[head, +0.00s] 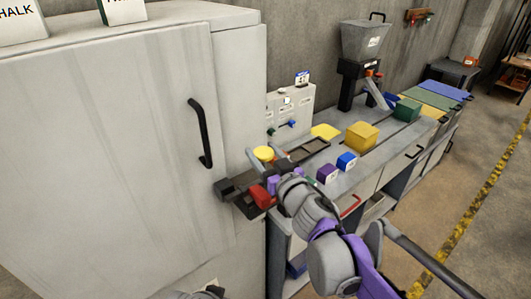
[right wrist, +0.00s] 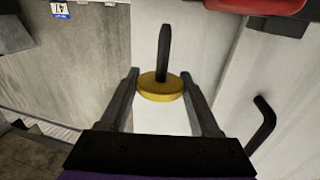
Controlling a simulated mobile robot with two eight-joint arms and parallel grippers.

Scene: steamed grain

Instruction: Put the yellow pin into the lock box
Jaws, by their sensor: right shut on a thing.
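The yellow pin (head: 263,153) has a round yellow head. In the right wrist view it shows as a yellow disc (right wrist: 160,90) with a dark stem. My right gripper (head: 260,158) is shut on the yellow head, one finger on each side, beside the cabinet's side wall. A red block (head: 262,196) sits in a dark tray-like holder (head: 243,205) below the gripper, and part of it shows at the top of the right wrist view (right wrist: 255,4). I cannot tell for sure which part is the lock box. My left gripper is not in view.
A tall grey cabinet (head: 110,140) with a black handle (head: 200,133) fills the left. Behind is a bench with a control panel (head: 290,110), a yellow box (head: 361,136), a purple block (head: 327,173) and a blue block (head: 346,162). The floor at right is clear.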

